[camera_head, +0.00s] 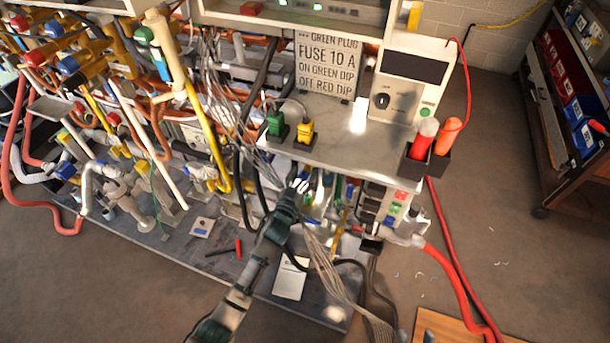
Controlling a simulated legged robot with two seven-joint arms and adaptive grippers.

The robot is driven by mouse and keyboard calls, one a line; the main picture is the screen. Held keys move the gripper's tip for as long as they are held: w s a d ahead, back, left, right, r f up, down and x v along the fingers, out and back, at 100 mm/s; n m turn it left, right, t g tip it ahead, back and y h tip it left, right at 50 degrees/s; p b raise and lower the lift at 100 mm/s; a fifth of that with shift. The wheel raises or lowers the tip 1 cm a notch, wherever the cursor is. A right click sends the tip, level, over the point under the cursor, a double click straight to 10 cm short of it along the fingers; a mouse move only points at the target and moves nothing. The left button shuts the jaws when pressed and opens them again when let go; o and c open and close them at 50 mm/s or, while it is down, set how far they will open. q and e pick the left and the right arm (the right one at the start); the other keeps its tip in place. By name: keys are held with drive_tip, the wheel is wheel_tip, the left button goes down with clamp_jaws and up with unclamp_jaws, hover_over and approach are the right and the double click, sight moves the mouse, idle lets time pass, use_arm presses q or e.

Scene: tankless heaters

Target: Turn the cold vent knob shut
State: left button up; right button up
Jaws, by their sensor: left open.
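My left arm rises from the bottom of the head view, and its gripper (300,186) is open, with pale fingertips just below the front edge of the grey shelf. It is in front of cables and small coloured fittings under the shelf. I cannot tell whether it touches any of them. Several blue knobs show on the piping at the left, such as a blue knob (53,29) at the upper left and a blue knob (66,171) lower down. I cannot tell which one is the cold vent knob; it may be hidden. My right gripper is not in view.
The grey shelf (350,137) bears a green plug (276,124), a yellow plug (305,131) and a sign (327,65). A control box (408,80) stands at its right. Loose cables (335,275) hang beside my arm. Red hoses (450,250) cross the open floor at the right.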

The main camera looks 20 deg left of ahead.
use_arm(q)
drive_tip(key=shift+w+r, duration=0.1)
drive_tip(key=shift+w, duration=0.2)
clamp_jaws()
